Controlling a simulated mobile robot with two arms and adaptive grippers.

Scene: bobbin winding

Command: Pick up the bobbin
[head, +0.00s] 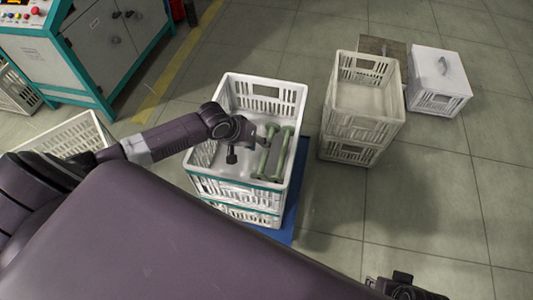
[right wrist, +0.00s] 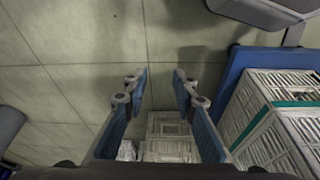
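Two green bobbins lie side by side in the white crate (head: 263,82) with teal trim, near its right wall: a left bobbin (head: 264,160) and a right bobbin (head: 283,153). My left gripper (head: 249,151) reaches into the crate from the left in the head view. Its fingers look apart, with one finger close to the left bobbin's upper part; I cannot tell whether it touches. Nothing is visibly held. My right gripper (right wrist: 160,82) is open and empty in the right wrist view, over bare floor, away from the bobbins. Part of it shows at the head view's bottom edge.
The crate stack stands on a blue base (head: 290,210). To its right are stacked white crates (head: 362,125) and a lidded white box (head: 438,75). A machine cabinet (head: 100,45) stands at upper left, with another crate (head: 75,137) below it. The floor at right is clear.

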